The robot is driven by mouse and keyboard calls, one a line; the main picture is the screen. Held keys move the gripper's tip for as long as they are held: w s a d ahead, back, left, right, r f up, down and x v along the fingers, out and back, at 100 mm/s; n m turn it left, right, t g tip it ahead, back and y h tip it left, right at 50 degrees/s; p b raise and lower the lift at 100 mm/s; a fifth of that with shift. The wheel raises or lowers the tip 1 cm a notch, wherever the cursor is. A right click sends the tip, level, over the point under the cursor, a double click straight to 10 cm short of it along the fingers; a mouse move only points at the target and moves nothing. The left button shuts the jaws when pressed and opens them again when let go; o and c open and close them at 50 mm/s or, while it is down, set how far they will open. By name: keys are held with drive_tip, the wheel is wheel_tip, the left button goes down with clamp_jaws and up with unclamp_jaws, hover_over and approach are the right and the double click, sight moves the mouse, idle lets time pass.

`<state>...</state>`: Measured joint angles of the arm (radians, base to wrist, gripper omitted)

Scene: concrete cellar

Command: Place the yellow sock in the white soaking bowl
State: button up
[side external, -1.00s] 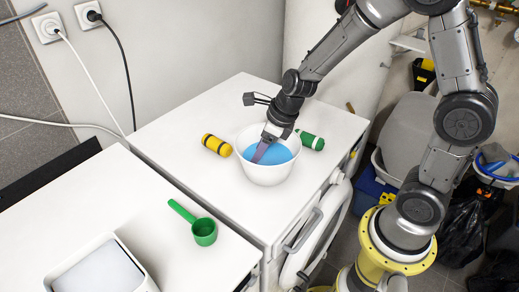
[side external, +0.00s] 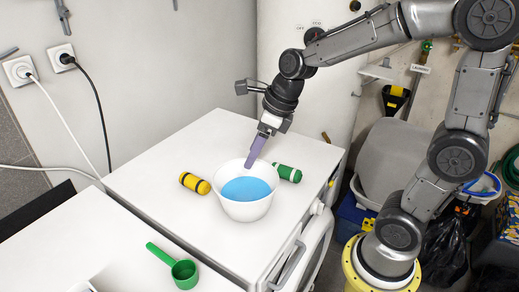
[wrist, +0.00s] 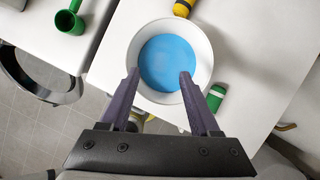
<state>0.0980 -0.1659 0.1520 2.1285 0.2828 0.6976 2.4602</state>
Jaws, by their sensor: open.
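The yellow sock (side external: 194,183), a rolled bundle with dark bands, lies on the white machine top just left of the bowl in the side view. It shows partly at the top edge of the wrist view (wrist: 183,7). The white soaking bowl (side external: 243,211) holds blue liquid; the wrist view shows its rim and inner wall (wrist: 205,60). My gripper (side external: 249,164) is open and empty, with purple fingers pointing down at the bowl's far side, near its rim. In the wrist view my gripper (wrist: 160,74) has its fingertips apart across the bowl.
A green roll with a white band (side external: 288,173) lies right of the bowl. A green scoop (side external: 184,272) lies on the nearer white surface. Bare white top (side external: 150,184) is free left of the yellow sock. Sockets and cables are on the wall behind.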

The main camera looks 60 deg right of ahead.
drive_tip(key=s+r+n, duration=0.1)
drive_tip(key=s+n, duration=0.7)
drive_tip(key=n, duration=0.7)
drive_tip(key=s+r+n+t+h, duration=0.1)
drive_tip(key=s+r+n, duration=0.1)
drive_tip(key=s+n, duration=0.7)
drive_tip(key=n, duration=0.7)
drive_tip(key=shift+d+r+t+h, duration=0.2)
drive_tip(key=shift+d+t+h, duration=0.1)
drive_tip(key=shift+d, duration=0.05)
